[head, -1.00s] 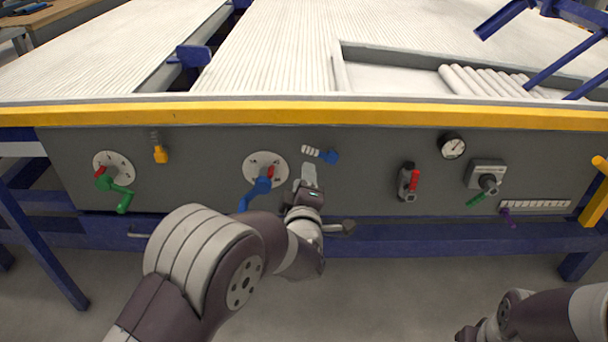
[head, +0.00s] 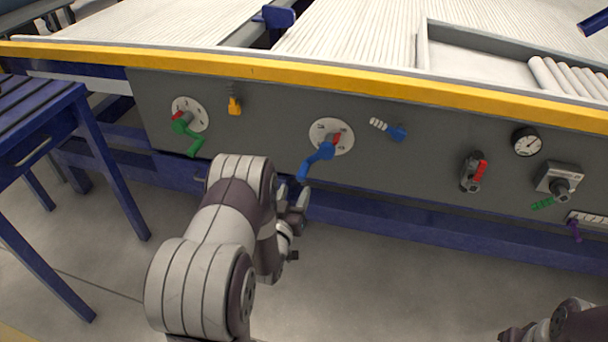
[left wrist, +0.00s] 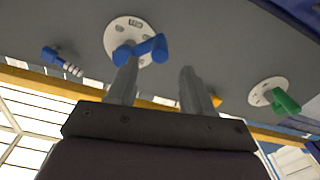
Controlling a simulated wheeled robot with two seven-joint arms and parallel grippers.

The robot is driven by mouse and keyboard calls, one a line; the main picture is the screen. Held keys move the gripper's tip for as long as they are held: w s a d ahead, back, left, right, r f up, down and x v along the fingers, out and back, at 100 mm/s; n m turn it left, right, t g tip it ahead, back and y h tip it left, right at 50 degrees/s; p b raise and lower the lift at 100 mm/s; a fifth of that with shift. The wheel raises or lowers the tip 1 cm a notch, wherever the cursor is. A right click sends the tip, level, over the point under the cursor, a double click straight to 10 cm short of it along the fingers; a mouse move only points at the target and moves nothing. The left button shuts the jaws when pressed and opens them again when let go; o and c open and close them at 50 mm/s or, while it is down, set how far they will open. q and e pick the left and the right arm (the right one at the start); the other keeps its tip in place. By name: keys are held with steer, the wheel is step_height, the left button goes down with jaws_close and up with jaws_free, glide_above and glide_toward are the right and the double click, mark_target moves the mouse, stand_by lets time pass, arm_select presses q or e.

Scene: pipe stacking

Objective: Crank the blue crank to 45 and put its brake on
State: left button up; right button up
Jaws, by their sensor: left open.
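The blue crank (head: 318,158) sits on a white round dial (head: 345,146) on the grey panel, its arm slanting down and left. A small red piece (head: 337,138) shows at its hub; the dial's figures are too small to read. A blue knob (head: 397,133) with a white marked strip is up and right of the dial. My left gripper (head: 298,200) is open and empty, just below the crank's handle. In the left wrist view, the crank (left wrist: 150,48) shows beyond the tip of one finger, with no clear contact. My right gripper is out of view; part of my right arm shows bottom right.
A green crank (head: 186,128) with its own dial and a yellow knob (head: 234,106) are left on the panel. A blue bench (head: 45,120) stands at the left.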

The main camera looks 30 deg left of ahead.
mark_target(300, 179)
arm_select(q)
steer(key=b+x, duration=0.1)
steer(key=x, duration=0.2)
steer(key=b+x, duration=0.1)
steer(key=x, duration=0.3)
steer(key=shift+w+a+f, duration=0.1)
steer(key=shift+w+f, duration=0.1)
steer(key=shift+w, duration=0.1)
steer(key=shift+w+a+r+b, duration=0.2)
steer(key=shift+w+b, duration=0.15)
steer(key=shift+w, duration=0.15)
jaws_close()
